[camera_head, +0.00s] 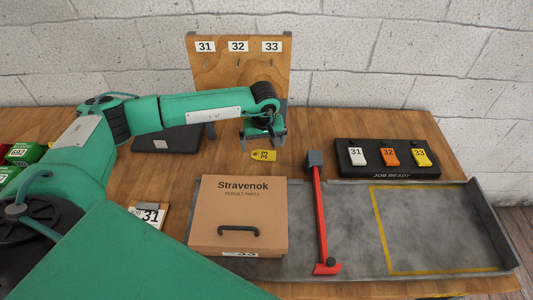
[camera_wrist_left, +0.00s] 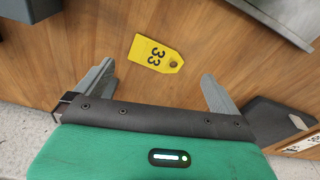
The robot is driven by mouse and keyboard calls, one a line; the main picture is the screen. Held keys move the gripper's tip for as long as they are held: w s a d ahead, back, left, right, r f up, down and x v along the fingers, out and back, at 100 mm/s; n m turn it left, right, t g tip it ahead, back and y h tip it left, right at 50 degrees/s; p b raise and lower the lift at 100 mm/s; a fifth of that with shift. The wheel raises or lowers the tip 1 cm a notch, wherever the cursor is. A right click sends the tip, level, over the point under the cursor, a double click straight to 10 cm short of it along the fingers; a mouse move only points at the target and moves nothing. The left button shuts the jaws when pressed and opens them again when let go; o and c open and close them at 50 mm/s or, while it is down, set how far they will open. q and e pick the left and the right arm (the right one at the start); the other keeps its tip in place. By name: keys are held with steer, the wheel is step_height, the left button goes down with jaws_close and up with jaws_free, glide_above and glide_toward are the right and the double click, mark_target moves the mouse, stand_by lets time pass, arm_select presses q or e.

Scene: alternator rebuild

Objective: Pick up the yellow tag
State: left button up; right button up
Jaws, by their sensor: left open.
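The yellow tag (camera_head: 263,156) lies flat on the wooden table, in front of the board with hooks. It also shows in the left wrist view (camera_wrist_left: 155,54), where it reads 33 and has a dark hole at one end. My left gripper (camera_head: 264,139) is open and empty, just behind the tag in the head view. In the left wrist view its two fingers (camera_wrist_left: 155,88) are spread wide, and the tag lies beyond their tips, between their lines. My right gripper is not in view.
A wooden board (camera_head: 238,65) labelled 31, 32, 33 stands behind my gripper. A black JOB READY block (camera_head: 387,173) with three coloured tabs stands right.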

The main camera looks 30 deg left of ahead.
mark_target(264, 155)
arm_select(q)
steer(key=f+p, duration=0.1)
steer(key=f, duration=0.1)
steer(key=w+f+p, duration=0.1)
steer(key=f, duration=0.1)
steer(key=shift+w+f, duration=0.1)
steer(key=shift+a+f, duration=0.1)
steer(key=shift+f, duration=0.15)
steer(key=shift+f, duration=0.1)
steer(key=c, duration=0.9)
